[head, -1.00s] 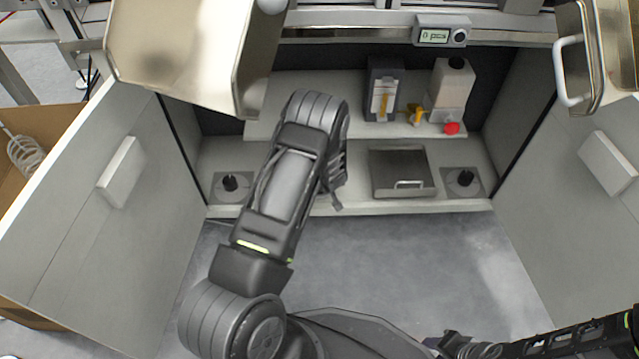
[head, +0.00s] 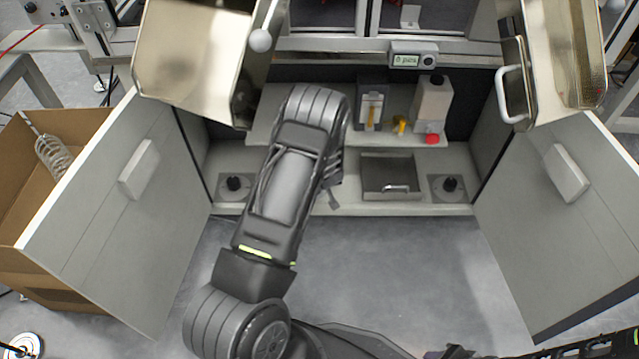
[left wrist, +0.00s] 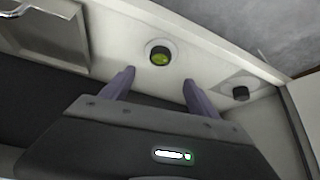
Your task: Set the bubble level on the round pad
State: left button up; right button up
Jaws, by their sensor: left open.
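The bubble level (left wrist: 160,58) is a small round dark-rimmed piece with a green top, in the left wrist view. It sits upright on the pale shelf, with a pale round rim, apparently the round pad (left wrist: 149,45), showing around its base. My left gripper (left wrist: 158,77) is open, its two fingers apart and empty, with the level just past the fingertips and between their lines. In the head view my left forearm hides the level and the pad; only a bit of a finger shows beside the arm. My right gripper is not in view.
A black knob on a square plate (head: 234,184) stands left on the lower shelf, another (head: 450,184) right. A metal tray with a handle (head: 391,177) lies between. A dark box (head: 371,104), a bottle (head: 431,104) and a red cap (head: 432,139) stand behind. Open cabinet doors flank the shelf.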

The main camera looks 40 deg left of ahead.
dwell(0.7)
pick_arm(q)
jog(key=s+d+f+m+g+h, duration=0.1)
jog(key=s+d+f+m+h, duration=0.1)
jog(key=s+d, duration=0.45)
jog(key=s+d+f+m+h, duration=0.1)
jog(key=s+d+f+h, duration=0.15)
jog(key=d, duration=0.75)
jog(key=s+d+r+m+g+h, duration=0.1)
jog(key=s+d+r+m+h, duration=0.1)
jog(key=s+d, duration=0.6)
jog(key=s+d+r+m+g+h, duration=0.1)
jog(key=s+d+r+m+h, duration=0.1)
jog(key=s+d, duration=0.6)
jog(key=d+r, duration=0.1)
jog(key=d, duration=0.3)
jog(key=shift+s+r, duration=0.25)
jog(key=shift+s, duration=0.1)
